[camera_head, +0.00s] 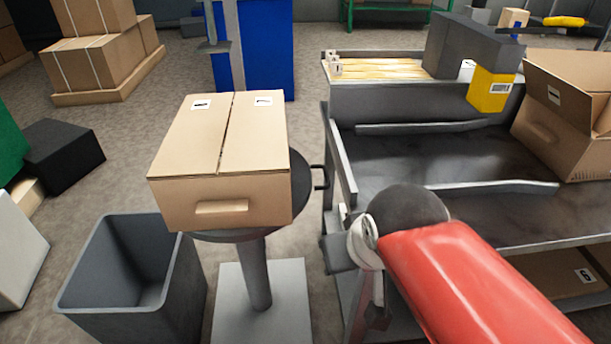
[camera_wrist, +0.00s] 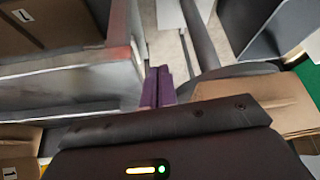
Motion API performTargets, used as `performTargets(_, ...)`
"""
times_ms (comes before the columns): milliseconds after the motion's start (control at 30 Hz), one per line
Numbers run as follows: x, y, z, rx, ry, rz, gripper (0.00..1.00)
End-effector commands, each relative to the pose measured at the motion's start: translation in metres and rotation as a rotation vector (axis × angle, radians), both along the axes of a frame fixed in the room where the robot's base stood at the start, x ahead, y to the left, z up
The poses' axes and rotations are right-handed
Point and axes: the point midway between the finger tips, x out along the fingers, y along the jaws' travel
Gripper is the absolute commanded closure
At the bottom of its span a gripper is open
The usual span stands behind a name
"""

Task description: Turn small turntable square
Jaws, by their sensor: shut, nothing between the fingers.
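The small turntable (camera_head: 300,180) is a dark round disc on a grey post above a pale square base plate. A closed tan carton (camera_head: 195,150) sits on it and overhangs the disc at the front and left. A dark handle (camera_head: 321,177) sticks out from the disc's right side, close to the bench. In the wrist view, my gripper (camera_wrist: 158,72) shows two purple fingers pressed together and empty, between the bench and the turntable (camera_wrist: 238,71). The carton (camera_wrist: 270,100) is to their right, partly hidden by my gripper's body. Contact with the handle cannot be told.
A grey metal bench (camera_head: 340,155) stands close on the right, with an open carton (camera_head: 565,120) on it. An empty grey bin (camera_head: 130,270) stands front left of the post. Behind are a blue cabinet (camera_head: 265,45) and open floor.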

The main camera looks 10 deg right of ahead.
Motion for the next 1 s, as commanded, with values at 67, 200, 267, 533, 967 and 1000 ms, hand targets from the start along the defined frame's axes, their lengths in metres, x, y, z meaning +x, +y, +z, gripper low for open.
performTargets(67, 0.000, 0.000, 0.000, 0.000, 0.000, 0.000, 1.00)
performTargets(200, 0.000, 0.000, 0.000, 0.000, 0.000, 0.000, 1.00)
performTargets(267, 0.000, 0.000, 0.000, 0.000, 0.000, 0.000, 1.00)
performTargets(533, 0.007, -0.001, 0.006, 0.006, 0.012, -0.003, 0.80)
performTargets(967, 0.148, -0.024, 0.062, 0.063, 0.269, -0.073, 0.80)
performTargets(1000, 0.163, -0.027, 0.062, 0.064, 0.297, -0.081, 0.80)
